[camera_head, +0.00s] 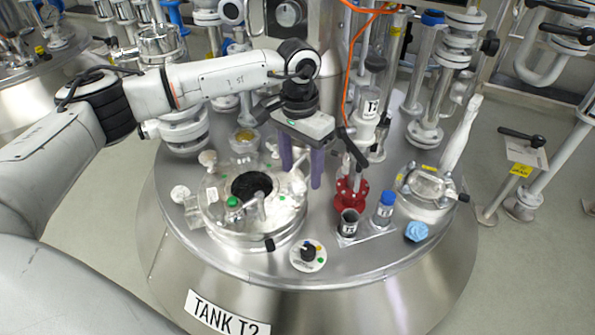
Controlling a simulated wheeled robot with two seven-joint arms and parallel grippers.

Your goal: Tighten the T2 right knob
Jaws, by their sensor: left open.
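The tank with the label TANK T2 (226,313) stands in front of me. Its round open hatch (252,187) sits on the left of the steel top. A pale knob (298,184) shows at the hatch's right side, and another (207,158) at its upper left. I cannot tell for certain which one is named the right knob. My left gripper (301,178) is open, with its two purple fingers pointing down by the hatch's right side. The right-hand pale knob shows between and just below the fingers; contact cannot be told. My right gripper is out of view.
Right of the fingers stand a red flanged valve (350,197), a dark cup (348,222) and a blue-capped bottle (384,208). A black dial knob (308,252) is in front. A blue crumpled item (416,231) and a small clamped port (428,188) are farther right.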

